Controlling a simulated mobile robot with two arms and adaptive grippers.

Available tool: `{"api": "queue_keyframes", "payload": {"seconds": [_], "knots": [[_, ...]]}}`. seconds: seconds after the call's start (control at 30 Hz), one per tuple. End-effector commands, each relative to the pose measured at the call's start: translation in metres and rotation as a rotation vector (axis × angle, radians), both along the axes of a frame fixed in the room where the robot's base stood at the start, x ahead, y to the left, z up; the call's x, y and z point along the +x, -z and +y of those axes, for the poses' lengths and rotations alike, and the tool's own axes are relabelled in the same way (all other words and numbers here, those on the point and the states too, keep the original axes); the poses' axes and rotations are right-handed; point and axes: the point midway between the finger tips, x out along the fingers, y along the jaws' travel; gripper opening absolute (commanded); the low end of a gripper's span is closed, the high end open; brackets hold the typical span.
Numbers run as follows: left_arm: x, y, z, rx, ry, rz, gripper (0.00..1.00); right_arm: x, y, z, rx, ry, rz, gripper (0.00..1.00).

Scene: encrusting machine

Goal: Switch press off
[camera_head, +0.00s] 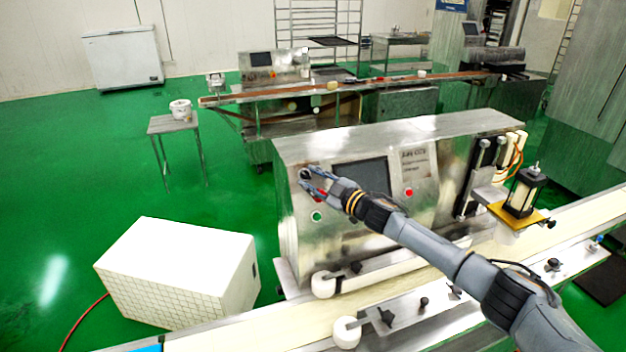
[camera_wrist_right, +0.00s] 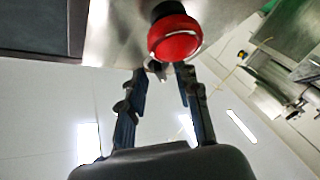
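The steel press machine (camera_head: 295,235) stands in the middle of the head view, with a dark screen (camera_head: 362,178) on its front panel. My right gripper (camera_head: 306,181) is at the panel's left end, above a green button (camera_head: 316,217). In the right wrist view a round red knob with a dark collar (camera_wrist_right: 174,38) stands out from the metal panel. My right gripper (camera_wrist_right: 162,75) is open there, its two fingers apart, with the knob just beyond the tips. Whether they touch it I cannot tell. My left gripper is not in view.
Another red button (camera_head: 409,192) sits right of the screen. A conveyor belt (camera_head: 285,322) runs along the machine's front. A white box (camera_head: 180,270) stands on the floor at left. A small table (camera_head: 172,124) holds a white bucket (camera_head: 180,109). Green floor is clear at far left.

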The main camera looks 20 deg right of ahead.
Motion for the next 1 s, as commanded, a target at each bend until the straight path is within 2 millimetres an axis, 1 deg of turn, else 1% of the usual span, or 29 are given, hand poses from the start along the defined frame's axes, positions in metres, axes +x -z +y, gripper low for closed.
{"api": "queue_keyframes", "payload": {"seconds": [0.2,0.33,0.47,0.6,0.73,0.9,1.0], "knots": [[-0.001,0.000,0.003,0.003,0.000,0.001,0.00,-0.001,0.000,-0.001,0.001,0.000,0.000,0.32],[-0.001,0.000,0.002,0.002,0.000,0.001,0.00,-0.010,0.001,-0.006,0.001,0.001,0.002,0.32],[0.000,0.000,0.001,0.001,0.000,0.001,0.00,-0.030,0.001,-0.015,0.000,0.001,0.002,0.32],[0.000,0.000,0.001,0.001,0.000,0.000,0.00,-0.058,0.001,-0.029,-0.002,-0.001,0.003,0.32],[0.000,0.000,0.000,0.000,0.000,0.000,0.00,-0.082,0.001,-0.041,-0.002,0.000,0.003,0.32],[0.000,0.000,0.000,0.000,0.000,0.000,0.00,-0.100,0.001,-0.051,0.001,0.001,0.002,0.32],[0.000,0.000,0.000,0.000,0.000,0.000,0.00,-0.105,0.000,-0.053,0.000,0.000,0.002,0.32]]}}
